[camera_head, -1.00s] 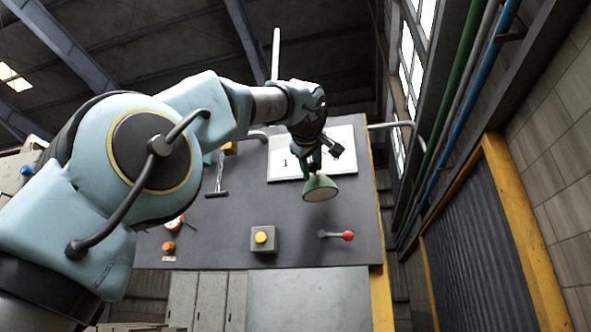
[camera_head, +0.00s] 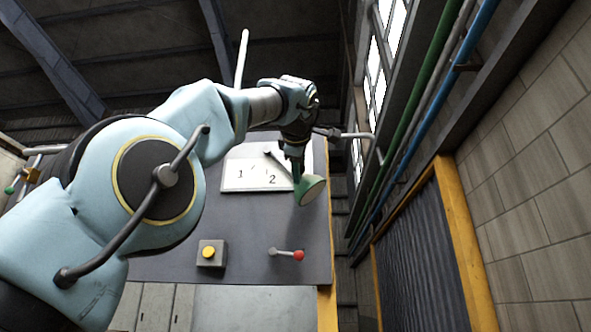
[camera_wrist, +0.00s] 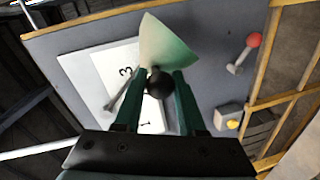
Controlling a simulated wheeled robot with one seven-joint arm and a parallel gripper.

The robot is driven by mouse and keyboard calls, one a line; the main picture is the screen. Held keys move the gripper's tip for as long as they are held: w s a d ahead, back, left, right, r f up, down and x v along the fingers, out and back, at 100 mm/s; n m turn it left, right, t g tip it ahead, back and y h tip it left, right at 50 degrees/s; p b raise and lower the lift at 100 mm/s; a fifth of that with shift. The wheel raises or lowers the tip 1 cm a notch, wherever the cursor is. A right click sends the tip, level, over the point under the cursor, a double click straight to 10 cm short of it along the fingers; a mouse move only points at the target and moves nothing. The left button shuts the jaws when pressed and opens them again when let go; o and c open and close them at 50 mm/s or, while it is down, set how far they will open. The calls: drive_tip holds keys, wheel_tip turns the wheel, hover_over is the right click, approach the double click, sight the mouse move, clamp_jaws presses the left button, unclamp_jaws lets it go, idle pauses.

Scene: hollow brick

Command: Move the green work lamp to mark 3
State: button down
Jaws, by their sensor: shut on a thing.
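The green work lamp (camera_head: 312,190) has a cone-shaped shade and is held in the air by my gripper (camera_head: 298,170), near the board's lower right corner in the head view. In the wrist view, my gripper (camera_wrist: 158,88) is shut on the lamp near a dark round part, with the pale green shade (camera_wrist: 165,45) beyond the fingertips. The white board (camera_head: 235,183) shows marks 1 (camera_head: 240,174) and 2 (camera_head: 272,180). Mark 3 (camera_wrist: 125,71) shows in the wrist view, left of the lamp; my gripper or the lamp may cover it in the head view.
A yellow button on a grey box (camera_head: 211,253) and a red-knobbed lever (camera_head: 288,254) are on the grey bench (camera_head: 180,235). A grey rod crosses the board in the wrist view. The bench's yellow right edge, a wall and pipes (camera_head: 440,90) lie to the right.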

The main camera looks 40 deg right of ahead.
drive_tip(key=shift+s+r, duration=0.1)
drive_tip(key=shift+r, duration=0.05)
drive_tip(key=c, duration=0.5)
unclamp_jaws()
drive_tip(key=b+v, duration=0.3)
drive_tip(key=v, duration=0.7)
drive_tip(key=shift+s+a, duration=0.2)
drive_tip(key=shift+a, duration=0.05)
